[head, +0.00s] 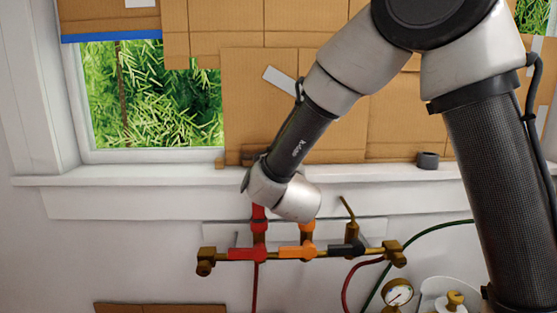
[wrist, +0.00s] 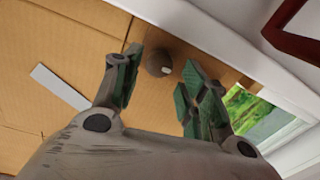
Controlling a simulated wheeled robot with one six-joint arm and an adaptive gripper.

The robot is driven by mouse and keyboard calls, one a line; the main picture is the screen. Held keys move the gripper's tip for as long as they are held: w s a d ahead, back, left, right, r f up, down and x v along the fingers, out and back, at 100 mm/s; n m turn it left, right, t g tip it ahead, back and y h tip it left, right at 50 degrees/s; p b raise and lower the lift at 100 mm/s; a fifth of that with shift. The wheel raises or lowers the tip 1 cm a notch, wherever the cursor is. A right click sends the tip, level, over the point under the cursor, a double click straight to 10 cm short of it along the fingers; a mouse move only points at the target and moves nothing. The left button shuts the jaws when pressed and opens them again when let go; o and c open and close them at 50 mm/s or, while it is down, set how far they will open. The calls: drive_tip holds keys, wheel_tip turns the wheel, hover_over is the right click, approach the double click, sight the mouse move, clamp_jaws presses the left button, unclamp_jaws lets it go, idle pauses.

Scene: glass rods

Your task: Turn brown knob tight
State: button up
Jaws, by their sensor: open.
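A round brown knob (wrist: 158,62) with a small pale spot shows in the wrist view, close to the seam between the cardboard and the white sill. My gripper (wrist: 155,68) is open, with one green-padded finger on each side of the knob. Gaps show between the knob and both fingers in this view. I cannot tell how deep the fingers reach around it. In the head view my wrist hides most of the gripper, near the sill below the cardboard.
A white window sill (head: 110,180) runs below the cardboard-covered window (head: 300,80). A dark ring (head: 428,160) sits on it. Below are a red valve handle (head: 247,254), an orange one (head: 297,252), a black one (head: 346,249) and a gauge (head: 397,293). A pale strip (wrist: 60,86) is on the cardboard.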

drive_tip(key=shift+w+a, duration=0.1)
drive_tip(key=shift+w, duration=2.1)
drive_tip(key=c, duration=0.7)
drive_tip(key=shift+c, duration=0.2)
drive_tip(key=shift+m, duration=0.3)
drive_tip(key=m, duration=0.3)
drive_tip(key=shift+m, duration=2)
